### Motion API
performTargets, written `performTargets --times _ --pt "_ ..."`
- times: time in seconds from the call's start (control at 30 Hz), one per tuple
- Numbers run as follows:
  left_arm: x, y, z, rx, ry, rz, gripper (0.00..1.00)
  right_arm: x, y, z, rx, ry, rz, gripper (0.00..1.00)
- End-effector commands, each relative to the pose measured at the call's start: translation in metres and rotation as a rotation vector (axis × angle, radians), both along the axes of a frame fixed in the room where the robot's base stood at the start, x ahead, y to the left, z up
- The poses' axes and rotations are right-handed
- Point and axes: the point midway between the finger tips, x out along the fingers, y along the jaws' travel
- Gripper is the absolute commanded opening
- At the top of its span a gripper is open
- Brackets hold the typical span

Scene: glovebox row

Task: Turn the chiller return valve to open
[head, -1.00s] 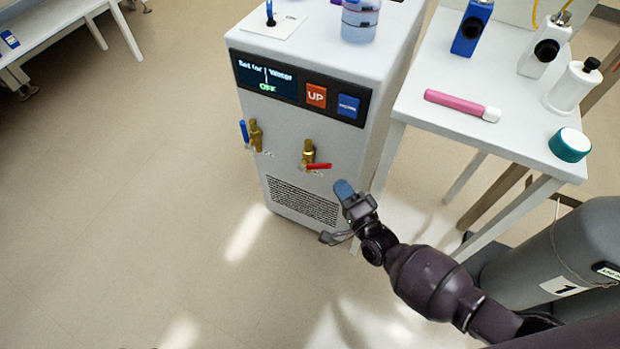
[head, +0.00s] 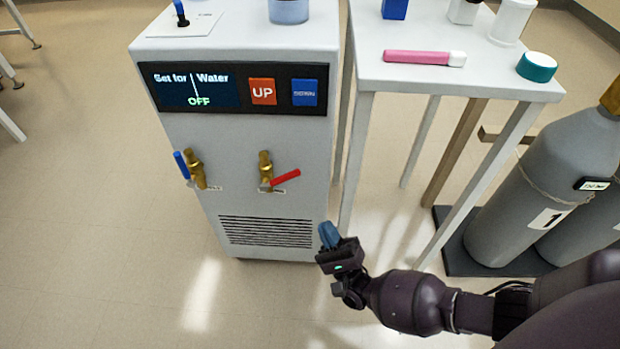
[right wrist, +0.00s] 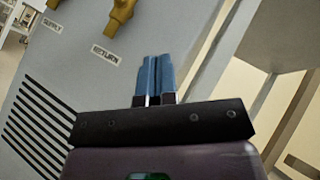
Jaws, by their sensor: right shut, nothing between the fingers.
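The chiller (head: 245,150) stands ahead with two brass valves on its front. The right valve has a red lever (head: 285,177) that points right and slightly up; in the right wrist view a RETURN label (right wrist: 104,54) sits under a brass valve body (right wrist: 120,14). Its lever is out of that view. The left valve has a blue lever (head: 181,165) standing nearly upright. My right gripper (head: 328,235) is below and right of the red lever, apart from it. Its blue fingers (right wrist: 154,78) are shut and empty. My left gripper is not in view.
The chiller panel shows OFF beside an orange UP button (head: 262,91) and a blue button (head: 304,92). A white table (head: 450,80) stands to the right, with grey gas cylinders (head: 530,190) beyond. The floor left of the chiller is clear.

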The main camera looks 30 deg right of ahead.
Motion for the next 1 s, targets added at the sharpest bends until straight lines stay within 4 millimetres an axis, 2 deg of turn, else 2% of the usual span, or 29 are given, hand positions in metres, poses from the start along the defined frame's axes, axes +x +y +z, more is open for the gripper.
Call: performTargets --times 0.53,0.7,1.0 --pt "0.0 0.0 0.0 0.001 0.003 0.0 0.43 0.067 0.009 0.063 -0.002 -0.002 -0.001 0.0" --pt "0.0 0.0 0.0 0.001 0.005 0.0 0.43 0.071 0.022 0.081 -0.001 0.001 0.0 0.0" --pt "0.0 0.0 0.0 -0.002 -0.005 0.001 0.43 0.073 0.032 0.094 -0.003 0.002 -0.002 0.0"
